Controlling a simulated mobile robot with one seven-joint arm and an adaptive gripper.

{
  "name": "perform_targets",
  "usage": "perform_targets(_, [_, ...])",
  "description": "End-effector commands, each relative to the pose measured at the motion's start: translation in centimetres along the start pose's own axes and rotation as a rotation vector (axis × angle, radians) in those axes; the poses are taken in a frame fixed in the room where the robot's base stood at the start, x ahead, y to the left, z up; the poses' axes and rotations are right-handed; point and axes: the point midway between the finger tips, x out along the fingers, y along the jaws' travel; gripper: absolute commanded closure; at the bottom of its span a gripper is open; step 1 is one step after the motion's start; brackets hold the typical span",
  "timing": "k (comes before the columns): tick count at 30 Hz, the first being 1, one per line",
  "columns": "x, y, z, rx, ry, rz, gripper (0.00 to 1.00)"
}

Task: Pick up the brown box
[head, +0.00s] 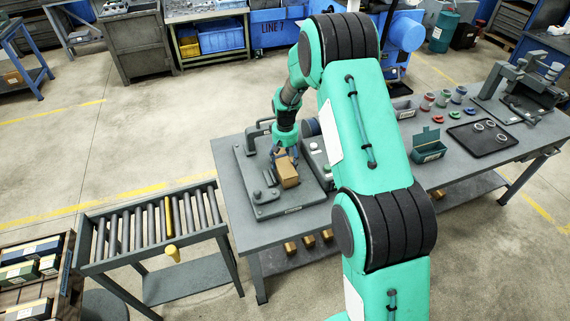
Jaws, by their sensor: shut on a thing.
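The brown box (287,173) is on or just above the grey metal plate (268,211) on the left part of the workbench. It looks slightly tilted. My gripper (284,157) points down from above and is shut on the upper part of the box. The fingers hide part of the box's top edge. I cannot tell whether the box's underside touches the plate.
A grey clamp-like fixture (250,141) stands behind the box. Right of my arm are a green open box (430,150), a black tray (483,138) with rings, and several coloured spools. A roller conveyor (152,228) adjoins the bench at left.

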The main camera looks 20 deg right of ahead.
Motion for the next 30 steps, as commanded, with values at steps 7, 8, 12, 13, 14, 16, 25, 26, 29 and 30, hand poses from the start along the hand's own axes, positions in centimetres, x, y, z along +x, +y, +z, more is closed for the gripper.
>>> perform_targets(7, [-2.2,0.0,0.4,0.0,0.0,0.0,0.59])
perform_targets(8, [-2.2,-0.1,0.7,0.0,0.0,0.0,0.59])
perform_targets(12, [-2.4,-0.2,2.2,0.0,0.0,0.0,0.59])
perform_targets(13, [-2.4,-0.3,2.6,0.0,0.0,0.0,0.59])
perform_targets(14, [-2.5,-0.3,3.1,0.0,0.0,0.0,0.59])
perform_targets(16, [-2.6,-0.5,4.3,0.0,-0.001,0.0,0.59])
perform_targets(25, [-3.2,-1.1,9.9,0.0,0.0,0.0,0.59])
perform_targets(26, [-3.2,-1.1,10.4,0.0,0.0,0.0,0.59])
perform_targets(29, [-3.3,-1.3,12.0,0.0,0.0,0.0,0.59])
perform_targets(30, [-3.4,-1.3,12.6,0.0,0.0,0.0,0.59])
